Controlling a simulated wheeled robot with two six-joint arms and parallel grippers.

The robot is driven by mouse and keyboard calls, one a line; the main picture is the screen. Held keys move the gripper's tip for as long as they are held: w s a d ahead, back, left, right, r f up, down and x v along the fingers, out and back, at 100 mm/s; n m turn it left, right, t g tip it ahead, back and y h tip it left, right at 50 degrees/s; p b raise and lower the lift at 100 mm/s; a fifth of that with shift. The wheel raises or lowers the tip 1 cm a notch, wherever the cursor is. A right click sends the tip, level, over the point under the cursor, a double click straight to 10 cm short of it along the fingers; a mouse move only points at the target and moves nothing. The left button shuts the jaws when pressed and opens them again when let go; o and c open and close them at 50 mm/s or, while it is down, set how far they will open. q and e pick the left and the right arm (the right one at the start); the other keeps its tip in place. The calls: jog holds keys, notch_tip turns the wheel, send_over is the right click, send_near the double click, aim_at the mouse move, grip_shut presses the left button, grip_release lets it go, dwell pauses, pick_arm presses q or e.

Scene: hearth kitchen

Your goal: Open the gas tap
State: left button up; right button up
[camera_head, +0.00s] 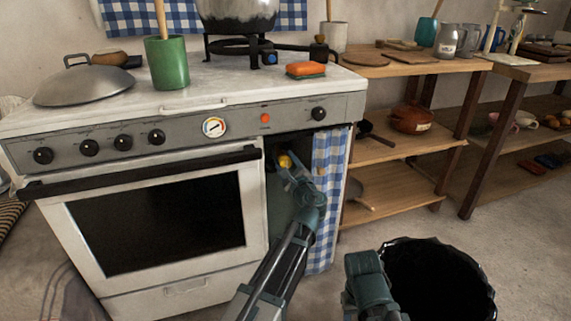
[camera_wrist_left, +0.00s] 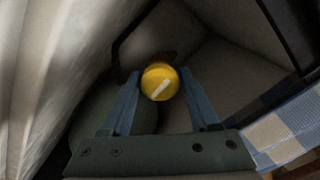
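The gas tap is a yellow round knob (camera_head: 285,160) inside the open compartment at the right of the stove. In the left wrist view the yellow knob (camera_wrist_left: 160,82) shows a pale bar across its face, slanting up to the right. My left gripper (camera_head: 289,168) reaches into the compartment. In the wrist view its two fingers (camera_wrist_left: 160,88) are open, one on each side of the knob; I cannot tell whether they touch it. A dark green gas bottle (camera_wrist_left: 88,122) shows below the knob, partly hidden by the gripper. My right gripper's fingers do not show.
The blue checked curtain (camera_head: 328,190) hangs close at the right of the compartment. The stove (camera_head: 225,215) borders it on the left. A black bin (camera_head: 440,280) stands on the floor at front right, and wooden shelves (camera_head: 400,145) stand behind.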

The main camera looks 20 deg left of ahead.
pick_arm(q)
grip_shut()
jog(key=shift+n, duration=0.3)
jog(key=n, duration=0.8)
jog(key=shift+n, duration=0.3)
jog(key=n, duration=0.8)
jog(key=shift+n, duration=0.5)
